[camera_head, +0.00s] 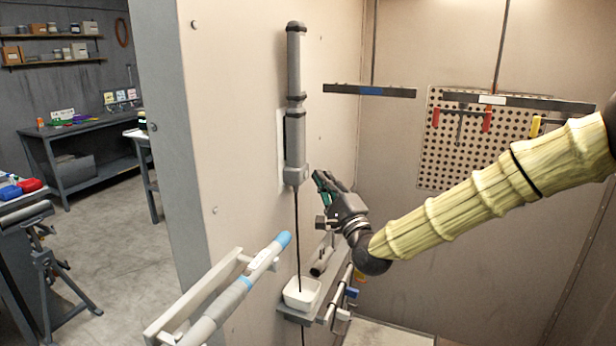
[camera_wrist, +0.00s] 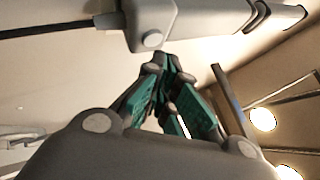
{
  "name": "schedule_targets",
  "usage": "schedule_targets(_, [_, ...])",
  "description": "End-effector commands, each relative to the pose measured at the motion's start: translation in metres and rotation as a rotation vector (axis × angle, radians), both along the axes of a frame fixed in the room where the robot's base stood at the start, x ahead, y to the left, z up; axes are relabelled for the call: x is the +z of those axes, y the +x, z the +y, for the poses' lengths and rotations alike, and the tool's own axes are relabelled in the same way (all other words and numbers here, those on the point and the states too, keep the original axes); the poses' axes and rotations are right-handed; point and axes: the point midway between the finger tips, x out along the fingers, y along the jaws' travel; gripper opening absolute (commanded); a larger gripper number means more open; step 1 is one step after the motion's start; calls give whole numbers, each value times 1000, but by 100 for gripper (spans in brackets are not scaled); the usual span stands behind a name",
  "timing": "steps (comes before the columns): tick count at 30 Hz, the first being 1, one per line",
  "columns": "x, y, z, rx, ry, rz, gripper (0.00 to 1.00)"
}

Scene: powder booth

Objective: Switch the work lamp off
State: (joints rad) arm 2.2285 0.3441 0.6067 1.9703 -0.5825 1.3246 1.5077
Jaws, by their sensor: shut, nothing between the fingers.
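The work lamp (camera_head: 295,125) is a long grey tube, fixed upright on the booth's pale wall, with a dark cable hanging from its lower end. In the wrist view the lamp (camera_wrist: 215,17) runs across the top, and a round grey button (camera_wrist: 152,39) sticks out of its end housing. My gripper (camera_head: 319,179) is just right of the lamp's lower end. In the wrist view my gripper (camera_wrist: 166,62) has its green-padded fingers together and empty, with the tips close to the button. I cannot tell whether they touch it, or whether the lamp is lit.
A white cup (camera_head: 302,294) sits on a small wall shelf below the lamp. A blue-tipped tube (camera_head: 250,275) lies on a rack at the front. A perforated panel (camera_head: 470,140) with hanging tools is on the back wall. Workbenches stand outside at the left.

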Motion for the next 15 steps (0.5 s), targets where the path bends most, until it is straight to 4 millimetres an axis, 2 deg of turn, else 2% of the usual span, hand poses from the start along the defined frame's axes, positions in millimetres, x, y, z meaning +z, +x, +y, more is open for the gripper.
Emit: schedule_targets(15, [0, -10, -33, -1, 1, 0, 0])
